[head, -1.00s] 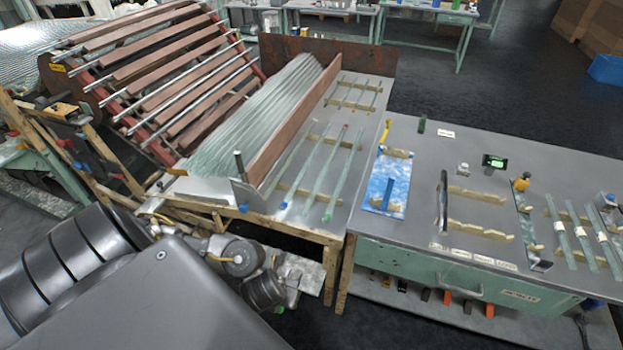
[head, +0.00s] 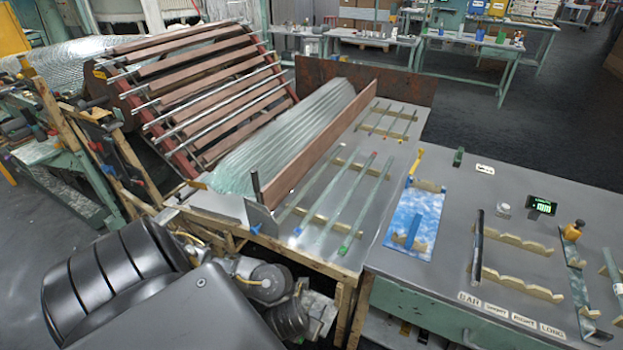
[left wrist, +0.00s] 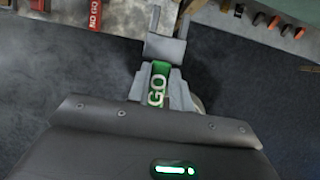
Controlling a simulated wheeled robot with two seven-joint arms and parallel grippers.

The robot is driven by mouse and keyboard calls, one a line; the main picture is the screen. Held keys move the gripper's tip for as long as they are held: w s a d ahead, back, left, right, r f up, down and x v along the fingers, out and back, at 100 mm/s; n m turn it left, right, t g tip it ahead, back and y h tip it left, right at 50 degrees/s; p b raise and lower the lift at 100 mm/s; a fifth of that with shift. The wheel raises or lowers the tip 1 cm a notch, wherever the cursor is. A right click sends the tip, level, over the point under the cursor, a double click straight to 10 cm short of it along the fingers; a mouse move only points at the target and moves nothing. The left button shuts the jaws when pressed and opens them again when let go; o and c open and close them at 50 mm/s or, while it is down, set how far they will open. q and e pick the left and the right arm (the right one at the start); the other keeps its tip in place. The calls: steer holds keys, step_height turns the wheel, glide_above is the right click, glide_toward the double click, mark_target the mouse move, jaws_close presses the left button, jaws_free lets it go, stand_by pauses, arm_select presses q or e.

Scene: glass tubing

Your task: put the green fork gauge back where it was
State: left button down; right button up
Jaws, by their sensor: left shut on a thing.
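The green fork gauge (left wrist: 156,88) is in my left gripper in the left wrist view. Its green handle, lettered GO, lies between the fingers, and its grey forked end points toward the top of the picture. My left gripper (left wrist: 155,82) is shut on the handle. The gauge is held over dark floor, below a bench edge that shows at the top of the view. In the head view my left arm is at the lower left, and the gauge cannot be made out there. My right gripper is not in view.
A red NO GO tag (left wrist: 95,14) hangs at the bench edge in the left wrist view, with orange-handled items (left wrist: 262,20) to the right. The head view shows a tube table, a blue board (head: 412,225) and notched wooden rests (head: 515,240) on the grey bench.

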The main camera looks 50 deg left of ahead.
arm_select(q)
step_height(320, 180, down, 4)
steer(key=b, duration=0.3)
steer(key=shift+f, duration=0.2)
steer(key=w+a+f+b, duration=0.3)
steer(key=w+a, duration=0.1)
steer(key=w+a+f+b, duration=0.3)
steer(key=w+a+f, duration=0.1)
steer(key=shift+f, duration=0.1)
steer(key=shift+w+a+f+b, duration=0.25)
steer(key=shift+w+a+f, duration=0.15)
steer(key=shift+f, duration=0.1)
steer(key=shift+w+a+f+b, duration=0.2)
steer(key=shift+w+a+f, duration=0.15)
steer(key=shift+f, duration=0.15)
steer(key=shift+w+a+f+b, duration=0.1)
steer(key=shift+f+b, duration=0.25)
steer(key=shift+f, duration=0.6)
steer(key=shift+w+a+f+b, duration=0.1)
steer(key=shift+f+b, duration=0.2)
steer(key=shift+f, duration=0.65)
